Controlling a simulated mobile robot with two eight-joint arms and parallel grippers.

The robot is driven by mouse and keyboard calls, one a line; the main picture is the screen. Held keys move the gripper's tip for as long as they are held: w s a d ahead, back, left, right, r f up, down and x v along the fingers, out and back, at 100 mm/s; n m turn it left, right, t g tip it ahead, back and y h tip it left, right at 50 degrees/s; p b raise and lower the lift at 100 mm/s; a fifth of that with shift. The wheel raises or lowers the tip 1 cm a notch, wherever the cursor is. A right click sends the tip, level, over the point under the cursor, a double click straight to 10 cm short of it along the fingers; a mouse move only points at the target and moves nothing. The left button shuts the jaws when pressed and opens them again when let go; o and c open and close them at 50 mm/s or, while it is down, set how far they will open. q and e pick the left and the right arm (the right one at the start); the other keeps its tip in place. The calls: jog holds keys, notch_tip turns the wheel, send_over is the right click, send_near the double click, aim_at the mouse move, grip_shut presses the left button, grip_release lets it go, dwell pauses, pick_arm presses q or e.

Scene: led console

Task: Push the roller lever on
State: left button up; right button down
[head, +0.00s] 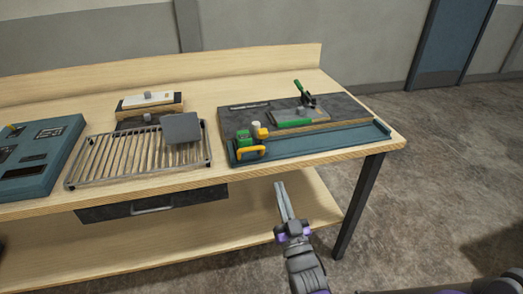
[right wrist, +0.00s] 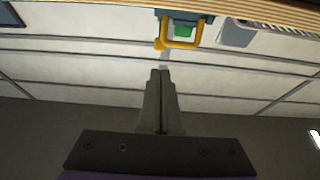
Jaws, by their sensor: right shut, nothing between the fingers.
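I cannot tell for sure which part is the roller lever. A dark panel (head: 233,113) at the right of the bench carries a green-handled lever (head: 302,88), tilted up, with a green bar (head: 290,123) below it. At its front left are a green block (head: 243,140), a small yellow part with a cream top (head: 257,129), and a yellow loop handle (head: 249,153). The loop also shows in the right wrist view (right wrist: 181,43). My right gripper (head: 281,186) is shut and empty, in front of the bench edge, apart from these parts. My left gripper is out of view.
A teal tray (head: 330,140) runs along the bench's front right. A wire rack (head: 105,160) with a grey square plate (head: 181,128), a teal console (head: 60,150) and a box with a grey knob (head: 150,103) are left. A drawer (head: 150,203) and lower shelf (head: 190,245) sit below.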

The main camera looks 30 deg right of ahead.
jog(key=p, duration=0.4)
send_near(264, 137)
jog(key=x, duration=0.5)
jog(key=shift+w+r, duration=0.15)
jog(key=shift+r, duration=0.1)
jog(key=shift+w+d+r, duration=0.2)
jog(key=shift+w, duration=0.5)
